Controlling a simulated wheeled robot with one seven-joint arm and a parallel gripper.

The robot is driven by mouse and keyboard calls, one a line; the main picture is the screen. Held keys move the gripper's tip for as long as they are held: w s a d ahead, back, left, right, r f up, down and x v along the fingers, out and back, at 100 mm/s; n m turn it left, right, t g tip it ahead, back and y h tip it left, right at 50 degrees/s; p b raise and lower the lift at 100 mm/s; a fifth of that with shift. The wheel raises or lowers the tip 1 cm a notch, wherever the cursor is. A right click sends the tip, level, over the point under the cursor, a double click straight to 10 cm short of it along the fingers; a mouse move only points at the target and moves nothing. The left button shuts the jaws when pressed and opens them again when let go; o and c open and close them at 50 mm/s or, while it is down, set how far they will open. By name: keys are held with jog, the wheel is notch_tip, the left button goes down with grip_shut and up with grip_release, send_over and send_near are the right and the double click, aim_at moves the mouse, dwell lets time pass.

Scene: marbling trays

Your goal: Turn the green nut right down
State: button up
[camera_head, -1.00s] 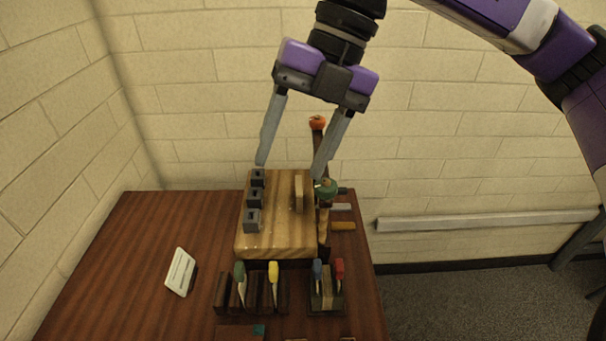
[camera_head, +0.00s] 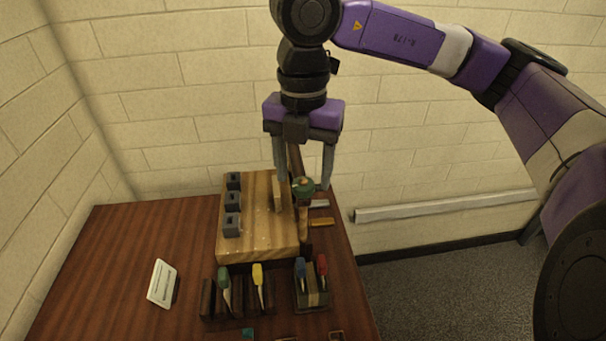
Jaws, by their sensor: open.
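Several grey blocks (camera_head: 232,225) line the wooden block's left side. A dark rack (camera_head: 207,300) with green- and yellow-handled tools and a holder (camera_head: 312,298) with blue- and red-handled tools stand in front. A white card (camera_head: 161,283) stands left. The table's left part (camera_head: 110,270) is clear.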

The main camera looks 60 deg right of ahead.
jog(key=shift+f, duration=0.85)
grip_shut()
